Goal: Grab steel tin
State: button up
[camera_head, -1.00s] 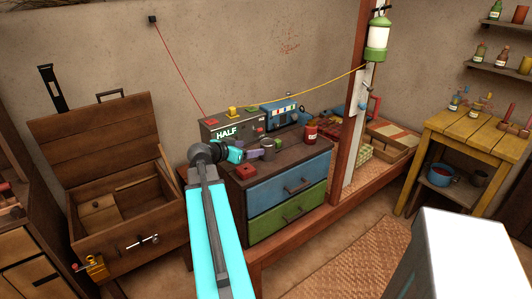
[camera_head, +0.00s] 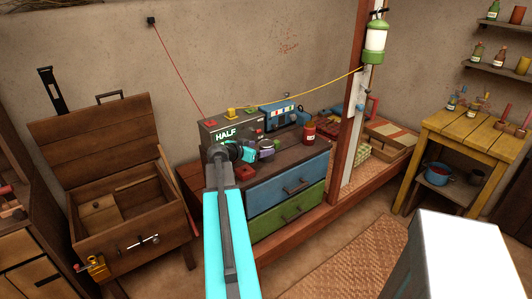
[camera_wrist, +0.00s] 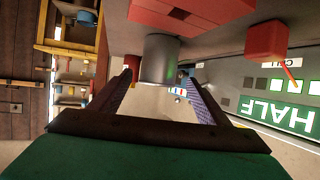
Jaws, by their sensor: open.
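The steel tin (camera_wrist: 160,58) is a plain grey cylinder in the wrist view, standing just beyond my fingertips and between their lines. In the head view the tin (camera_head: 267,144) is on top of the dark chest of drawers, partly hidden by my gripper. My gripper (camera_wrist: 158,84) is open, with one finger on each side of the tin's direction and nothing held. In the head view my gripper (camera_head: 262,151) reaches from the left, close beside the tin. I cannot tell whether a finger touches it.
The chest of drawers (camera_head: 290,190) has a blue and a green drawer. A red jar (camera_head: 309,132) stands right of the tin. A red block (camera_head: 245,173) lies near the front left. A grey panel reading HALF (camera_head: 226,136) and a blue box (camera_head: 279,115) stand behind.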

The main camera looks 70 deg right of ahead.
jog(key=shift+p+x, duration=1.1)
jog(key=shift+x, duration=0.75)
jog(key=shift+s+d+f, duration=0.3)
jog(key=shift+s+d, duration=0.05)
jog(key=shift+d, duration=0.25)
jog(key=c, duration=1.2)
